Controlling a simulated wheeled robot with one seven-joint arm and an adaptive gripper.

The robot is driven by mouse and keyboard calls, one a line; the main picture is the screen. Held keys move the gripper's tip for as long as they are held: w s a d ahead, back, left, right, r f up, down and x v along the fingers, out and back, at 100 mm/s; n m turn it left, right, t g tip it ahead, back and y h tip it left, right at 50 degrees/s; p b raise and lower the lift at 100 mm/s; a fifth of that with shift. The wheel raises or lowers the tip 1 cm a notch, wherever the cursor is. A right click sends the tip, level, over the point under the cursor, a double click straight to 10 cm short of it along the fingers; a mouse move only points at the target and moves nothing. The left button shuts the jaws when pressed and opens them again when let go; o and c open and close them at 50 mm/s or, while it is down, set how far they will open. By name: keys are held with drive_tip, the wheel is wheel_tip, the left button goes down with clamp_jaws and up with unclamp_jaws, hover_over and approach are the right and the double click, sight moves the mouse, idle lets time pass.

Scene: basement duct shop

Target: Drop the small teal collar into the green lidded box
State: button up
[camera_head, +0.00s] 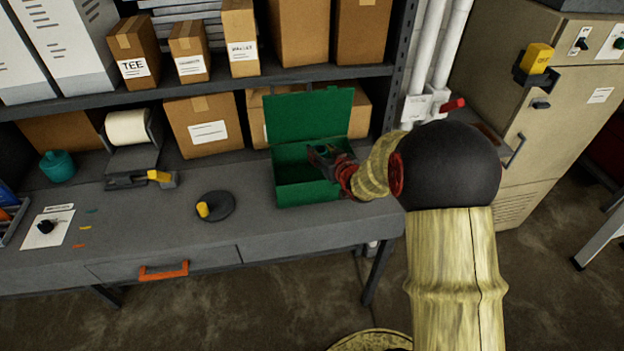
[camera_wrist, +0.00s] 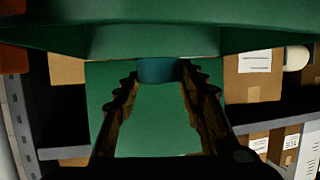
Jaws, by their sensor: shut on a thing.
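The green lidded box (camera_head: 305,194) stands on the workbench, its lid (camera_head: 308,115) open and upright at the back. My gripper (camera_head: 322,155) reaches in from the right and is over the box opening, in front of the lid. In the wrist view my gripper (camera_wrist: 158,80) is shut on the small teal collar (camera_wrist: 157,70), held between the fingertips. Green box surfaces fill much of that view, above and behind the fingers. In the head view the collar cannot be made out clearly among the fingers.
On the grey bench (camera_head: 130,225), a dark disc with a yellow knob (camera_head: 214,206) sits left of the box. A white roll holder (camera_head: 128,130) and a teal jar (camera_head: 57,166) stand farther left. Cardboard boxes (camera_head: 203,124) and a shelf (camera_head: 200,89) stand behind. Bench space before the disc is clear.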

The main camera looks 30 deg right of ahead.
drive_tip(key=shift+f+b, duration=0.35)
drive_tip(key=shift+f, duration=0.5)
drive_tip(key=o, duration=1.1)
drive_tip(key=shift+c, duration=0.2)
drive_tip(key=v, duration=1.2)
